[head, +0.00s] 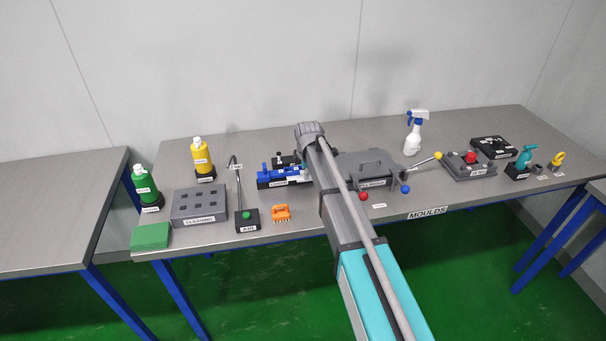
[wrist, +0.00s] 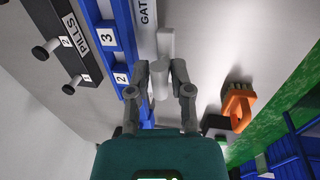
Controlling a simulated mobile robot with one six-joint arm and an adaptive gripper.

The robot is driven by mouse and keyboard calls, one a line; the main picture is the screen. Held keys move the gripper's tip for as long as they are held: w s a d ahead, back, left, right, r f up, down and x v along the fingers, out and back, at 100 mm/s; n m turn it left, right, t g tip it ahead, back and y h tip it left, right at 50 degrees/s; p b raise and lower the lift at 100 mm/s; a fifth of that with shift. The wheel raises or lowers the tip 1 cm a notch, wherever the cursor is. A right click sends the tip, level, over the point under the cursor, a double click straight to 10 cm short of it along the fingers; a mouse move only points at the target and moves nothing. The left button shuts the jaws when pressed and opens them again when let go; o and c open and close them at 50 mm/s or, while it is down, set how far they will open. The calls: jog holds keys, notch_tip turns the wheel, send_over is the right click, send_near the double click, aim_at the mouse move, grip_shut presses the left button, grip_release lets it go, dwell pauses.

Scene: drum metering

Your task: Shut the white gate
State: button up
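The white gate (wrist: 146,30), a long white bar whose label is partly cut off as "GAT", shows at the top of the wrist view beside a blue numbered fixture (wrist: 112,40). A short white post (wrist: 159,80) and a white block (wrist: 166,42) are near it. My gripper (wrist: 161,68) has its fingers apart, one on each side of the white post, with narrow gaps visible. Contact is not clear. In the head view the blue fixture (head: 270,180) has white parts (head: 297,171) at its right; my arm hides the gripper's fingers there.
The air stand (head: 247,221) and grey cleaning block (head: 200,204) are to the left. A grey lidded mould (head: 368,175) with coloured knobs stands to the right.

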jog(key=o, duration=0.3)
jog(key=shift+w, duration=0.1)
jog(key=shift+o, duration=0.2)
